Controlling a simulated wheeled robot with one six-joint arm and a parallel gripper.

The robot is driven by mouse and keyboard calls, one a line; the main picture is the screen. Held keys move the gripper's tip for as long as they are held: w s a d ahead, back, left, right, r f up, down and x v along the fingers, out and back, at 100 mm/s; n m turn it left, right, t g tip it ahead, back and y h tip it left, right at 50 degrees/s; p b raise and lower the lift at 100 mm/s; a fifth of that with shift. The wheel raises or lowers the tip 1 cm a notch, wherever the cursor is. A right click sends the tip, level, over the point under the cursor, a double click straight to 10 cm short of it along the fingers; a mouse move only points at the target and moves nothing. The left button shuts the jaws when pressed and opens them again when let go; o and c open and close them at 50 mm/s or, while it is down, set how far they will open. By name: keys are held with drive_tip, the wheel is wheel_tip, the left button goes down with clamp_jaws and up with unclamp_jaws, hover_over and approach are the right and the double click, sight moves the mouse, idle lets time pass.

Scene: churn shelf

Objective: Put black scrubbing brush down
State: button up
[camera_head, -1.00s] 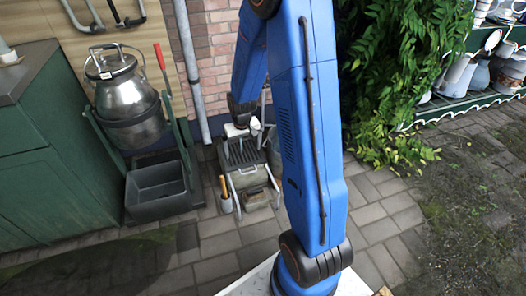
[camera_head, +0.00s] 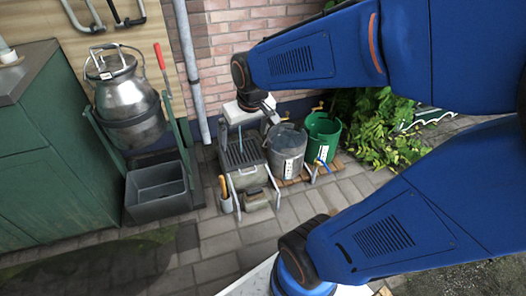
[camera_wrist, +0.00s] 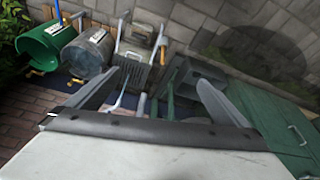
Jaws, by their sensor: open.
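My gripper (camera_head: 255,122) hangs just above a grey stand (camera_head: 246,177) with a dark ribbed top by the brick wall. In the wrist view my gripper (camera_wrist: 157,80) has its two fingers wide apart, with nothing held between them. The stand's dark ribbed top (camera_wrist: 131,73) shows between and beyond the fingers there. I cannot clearly pick out the black scrubbing brush in any view. It may blend into the dark ribbed top or be hidden by the gripper.
A grey metal bucket (camera_head: 287,150) and a green bucket (camera_head: 322,137) stand right of the stand. A steel churn (camera_head: 129,97) hangs over a dark trough (camera_head: 158,192) on the left. A green cabinet (camera_head: 50,190) stands far left. Paving in front is open.

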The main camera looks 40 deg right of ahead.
drive_tip(key=s+a+r, duration=0.1)
drive_tip(key=s+r, duration=0.1)
drive_tip(key=s, duration=0.4)
drive_tip(key=s+a+r+t, duration=0.1)
drive_tip(key=s+r, duration=0.1)
drive_tip(key=s, duration=0.5)
drive_tip(key=shift+a+r+n, duration=0.2)
drive_tip(key=shift+r+n, duration=0.2)
idle(0.5)
